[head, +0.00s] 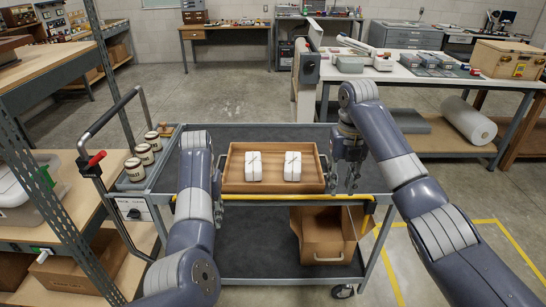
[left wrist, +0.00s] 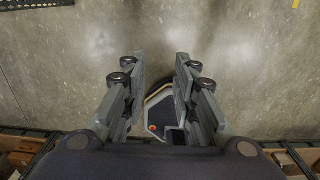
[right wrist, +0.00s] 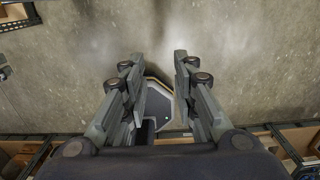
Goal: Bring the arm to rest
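My left arm reaches in from the left, and its gripper (head: 218,205) is mostly hidden behind my own forearm. In the left wrist view the gripper (left wrist: 160,70) has its fingers apart, with nothing between them. My right gripper (head: 349,180) hangs down to the right of a wooden tray (head: 273,187) in the head view. In the right wrist view the gripper (right wrist: 158,70) is open and empty, above bare floor. The tray sits on a grey cart (head: 240,137) and carries two white bundles (head: 254,166) (head: 292,166) side by side.
Several lidded jars (head: 144,153) stand at the cart's left end. An open brown box (head: 323,235) sits on its lower shelf. Metal-framed shelving (head: 110,70) is close on the left. A white worktable (head: 400,72) stands at the back right. Floor behind the cart is clear.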

